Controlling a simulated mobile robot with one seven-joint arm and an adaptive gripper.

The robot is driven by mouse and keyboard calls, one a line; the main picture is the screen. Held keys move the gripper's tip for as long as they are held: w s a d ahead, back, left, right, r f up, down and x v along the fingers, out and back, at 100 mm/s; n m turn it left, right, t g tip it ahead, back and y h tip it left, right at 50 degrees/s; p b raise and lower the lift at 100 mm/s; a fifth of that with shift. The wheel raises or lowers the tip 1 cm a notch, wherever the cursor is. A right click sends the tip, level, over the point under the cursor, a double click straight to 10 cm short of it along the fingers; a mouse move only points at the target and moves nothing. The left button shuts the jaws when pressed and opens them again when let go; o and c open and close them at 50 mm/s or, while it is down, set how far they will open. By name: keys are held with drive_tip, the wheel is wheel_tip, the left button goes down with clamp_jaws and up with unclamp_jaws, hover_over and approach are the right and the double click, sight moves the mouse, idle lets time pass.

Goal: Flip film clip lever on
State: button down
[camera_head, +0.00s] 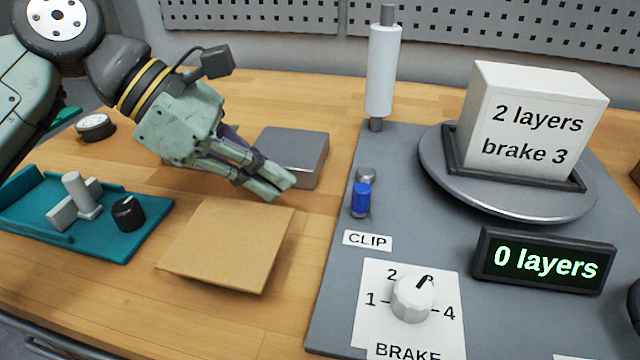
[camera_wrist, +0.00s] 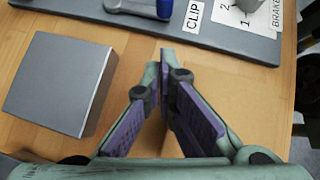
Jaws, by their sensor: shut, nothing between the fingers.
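The film clip lever (camera_head: 361,199) has a blue tip and a grey pivot, and stands on the grey machine panel (camera_head: 335,290) just above the CLIP label (camera_head: 367,241). In the wrist view the blue lever tip (camera_wrist: 165,8) is cut off by the top edge, left of the CLIP label (camera_wrist: 193,17). My gripper (camera_head: 280,188) is shut and empty. It is above the table, left of the lever and apart from it. In the wrist view its fingertips (camera_wrist: 160,65) point toward the panel edge.
A grey box (camera_head: 305,160) lies behind my gripper, and a flat cardboard piece (camera_head: 230,245) lies in front. The brake knob (camera_head: 413,298), display (camera_head: 545,262), turntable (camera_head: 500,200) with a white box (camera_head: 535,120), and upright white roller (camera_head: 383,70) are on the panel. A teal tray (camera_head: 120,240) stands left.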

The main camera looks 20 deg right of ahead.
drive_tip(key=d, duration=0.1)
drive_tip(key=s+d+f, duration=0.1)
drive_tip(key=d, duration=0.1)
drive_tip(key=d+f, duration=0.1)
drive_tip(key=shift+s+d+p, duration=0.35)
drive_tip(key=shift+d, duration=0.05)
drive_tip(key=shift+s+d, duration=0.15)
drive_tip(key=shift+d, duration=0.35)
